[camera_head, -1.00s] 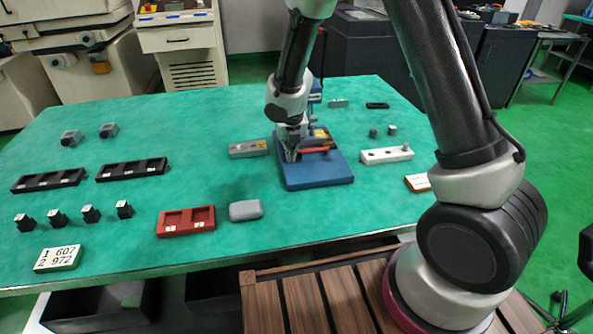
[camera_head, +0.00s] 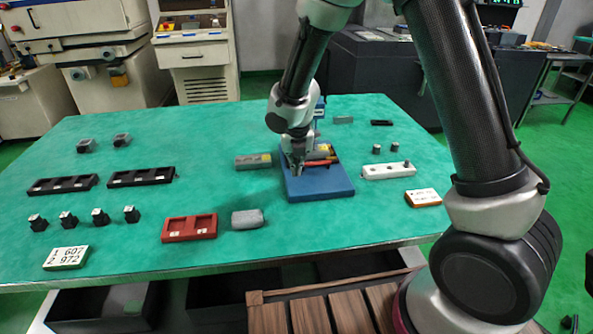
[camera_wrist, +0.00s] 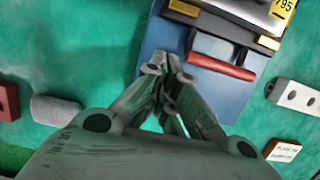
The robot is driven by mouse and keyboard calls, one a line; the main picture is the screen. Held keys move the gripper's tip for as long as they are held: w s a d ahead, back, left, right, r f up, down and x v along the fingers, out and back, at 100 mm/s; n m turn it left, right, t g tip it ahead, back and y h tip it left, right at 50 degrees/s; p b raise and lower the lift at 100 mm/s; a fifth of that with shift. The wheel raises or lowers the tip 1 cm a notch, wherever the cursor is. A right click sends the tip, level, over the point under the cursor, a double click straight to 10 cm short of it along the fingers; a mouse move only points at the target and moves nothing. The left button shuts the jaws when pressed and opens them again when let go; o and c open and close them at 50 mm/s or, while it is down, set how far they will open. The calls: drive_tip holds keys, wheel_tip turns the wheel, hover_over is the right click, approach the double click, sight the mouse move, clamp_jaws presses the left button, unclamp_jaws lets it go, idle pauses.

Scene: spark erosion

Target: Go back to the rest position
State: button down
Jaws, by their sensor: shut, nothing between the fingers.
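My gripper (camera_head: 296,168) is shut and empty. In the head view it hangs over the left part of a blue base plate (camera_head: 322,190) on the green table. In the wrist view its closed fingers (camera_wrist: 168,88) point at the blue plate (camera_wrist: 215,95), beside a red bar (camera_wrist: 220,67). Whether the fingertips touch the plate cannot be told. The arm partly hides the fixture on the plate in the head view.
The green table (camera_head: 120,215) bears a red tray (camera_head: 190,228), a grey block (camera_head: 247,218), black trays (camera_head: 62,184), several black holders (camera_head: 100,217), a white holed block (camera_head: 388,171) and a number plate (camera_head: 66,257). Free table lies left of the gripper.

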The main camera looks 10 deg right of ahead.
drive_tip(key=v, duration=0.7)
drive_tip(key=s+d+r+m, duration=0.9)
drive_tip(key=s+d+m, duration=0.3)
drive_tip(key=m, duration=0.6)
drive_tip(key=s+d+r+m+t, duration=0.1)
drive_tip(key=s+d+r+m, duration=0.8)
drive_tip(key=s+d+m, duration=0.3)
drive_tip(key=s+m, duration=0.3)
drive_tip(key=m, duration=0.3)
drive_tip(key=shift+d+t, duration=0.3)
drive_tip(key=shift+d, duration=0.05)
